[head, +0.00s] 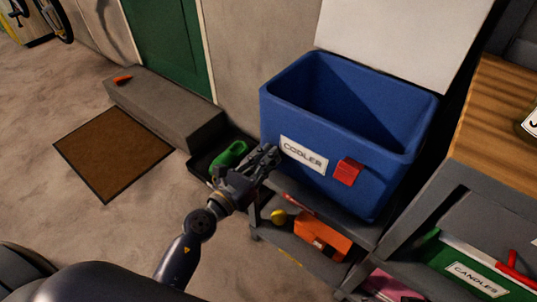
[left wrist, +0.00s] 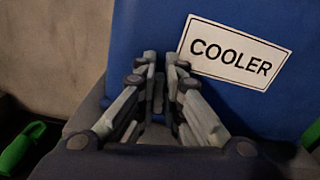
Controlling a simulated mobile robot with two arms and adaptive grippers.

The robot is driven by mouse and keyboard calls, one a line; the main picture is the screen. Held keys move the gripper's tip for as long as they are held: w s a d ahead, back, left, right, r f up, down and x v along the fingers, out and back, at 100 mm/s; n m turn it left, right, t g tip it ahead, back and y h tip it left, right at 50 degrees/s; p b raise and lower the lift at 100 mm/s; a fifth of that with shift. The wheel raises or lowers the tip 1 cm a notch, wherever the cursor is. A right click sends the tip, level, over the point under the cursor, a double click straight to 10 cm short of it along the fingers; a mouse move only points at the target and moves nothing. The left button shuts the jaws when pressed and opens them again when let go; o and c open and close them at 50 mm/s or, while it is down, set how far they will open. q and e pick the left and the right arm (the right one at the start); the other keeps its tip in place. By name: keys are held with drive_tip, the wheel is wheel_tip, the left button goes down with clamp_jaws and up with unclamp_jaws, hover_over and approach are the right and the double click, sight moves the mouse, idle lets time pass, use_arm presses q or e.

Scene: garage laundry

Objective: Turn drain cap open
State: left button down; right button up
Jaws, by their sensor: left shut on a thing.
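The blue cooler (head: 395,140) stands with its white lid up on a grey shelf unit. Its front has a white COOLER label (head: 303,154), which also shows in the left wrist view (left wrist: 234,51). My left gripper (head: 270,153) is at the cooler's lower left front, left of the label. In the left wrist view its fingers (left wrist: 164,68) point at the blue wall, closed to a narrow gap. They are shut on the drain cap, which the fingers hide almost wholly; its turn cannot be told. My right gripper is not in view.
A red tag (head: 348,172) is on the cooler's front. An orange box (head: 322,238) and a yellow ball (head: 278,216) are on the shelf below. A green object (head: 230,153) lies left of my gripper. A workbench (head: 500,135) stands at right. The left floor is mostly open.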

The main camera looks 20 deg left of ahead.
use_arm(q)
drive_tip(key=shift+a+r+n, duration=0.1)
drive_tip(key=shift+n, duration=0.4)
drive_tip(key=n+p, duration=0.1)
drive_tip(key=n, duration=0.1)
drive_tip(key=shift+w+a+n+p, duration=0.15)
drive_tip(key=shift+a+n+p, duration=0.15)
drive_tip(key=shift+p, duration=0.1)
drive_tip(key=shift+f+n, duration=0.2)
drive_tip(key=shift+n, duration=0.3)
drive_tip(key=n+p, duration=0.1)
drive_tip(key=n, duration=0.2)
drive_tip(key=f+n+p, duration=0.1)
drive_tip(key=n, duration=0.2)
drive_tip(key=a+n+p, duration=0.1)
drive_tip(key=n, duration=0.2)
drive_tip(key=shift+w+f, duration=0.2)
drive_tip(key=shift+f, duration=0.15)
drive_tip(key=shift+f+n+p, duration=0.25)
drive_tip(key=shift+n+p, duration=0.35)
drive_tip(key=shift+n, duration=0.6)
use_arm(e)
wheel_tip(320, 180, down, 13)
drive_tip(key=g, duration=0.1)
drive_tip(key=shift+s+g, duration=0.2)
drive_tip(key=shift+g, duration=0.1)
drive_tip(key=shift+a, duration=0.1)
